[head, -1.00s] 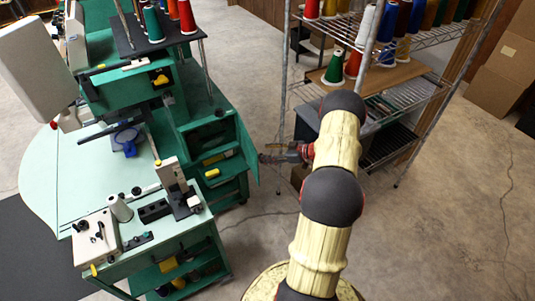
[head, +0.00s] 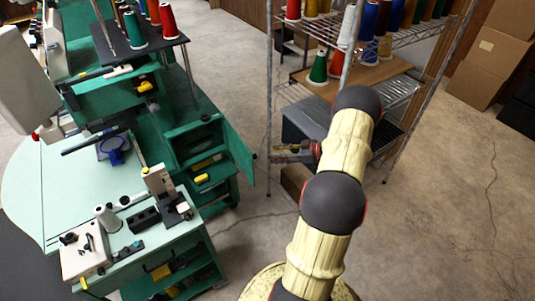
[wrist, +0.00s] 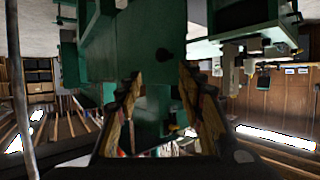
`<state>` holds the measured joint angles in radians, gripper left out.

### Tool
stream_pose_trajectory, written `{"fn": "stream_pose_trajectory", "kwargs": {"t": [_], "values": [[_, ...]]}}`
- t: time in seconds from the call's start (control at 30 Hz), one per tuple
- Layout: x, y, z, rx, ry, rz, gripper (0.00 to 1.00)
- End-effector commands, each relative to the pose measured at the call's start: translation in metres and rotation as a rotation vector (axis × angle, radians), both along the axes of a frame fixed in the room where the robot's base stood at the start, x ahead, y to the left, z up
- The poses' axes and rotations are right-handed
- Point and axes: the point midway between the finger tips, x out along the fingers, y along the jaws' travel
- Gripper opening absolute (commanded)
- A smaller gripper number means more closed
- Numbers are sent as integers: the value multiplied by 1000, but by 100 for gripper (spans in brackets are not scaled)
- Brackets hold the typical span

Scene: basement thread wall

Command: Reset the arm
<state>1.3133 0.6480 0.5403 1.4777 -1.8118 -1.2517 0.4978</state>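My gripper (head: 280,153) shows in the head view at the end of my pale, dark-jointed arm. It points left, in the gap between the green sewing station and the wire rack, and is partly hidden behind my arm. In the wrist view my gripper (wrist: 160,85) has its two fingers apart with nothing between them. Beyond the fingers stands the green side of the station (wrist: 150,35); the fingers look clear of it.
The green station (head: 185,240) with its open door (head: 238,155) stands left. The wire rack (head: 413,120) holds thread cones, including a green cone (head: 319,67), close behind my arm. Cardboard boxes (head: 490,60) stand back right. The concrete floor (head: 440,230) at right is clear.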

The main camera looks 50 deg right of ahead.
Motion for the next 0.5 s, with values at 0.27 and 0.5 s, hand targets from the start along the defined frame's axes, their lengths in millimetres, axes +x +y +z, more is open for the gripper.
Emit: {"fn": "stream_pose_trajectory", "kwargs": {"t": [0.27, 0.5], "values": [[-13, -3, 5, 2, 1, 1, 38], [-13, -3, 4, 2, 1, 1, 38]]}}
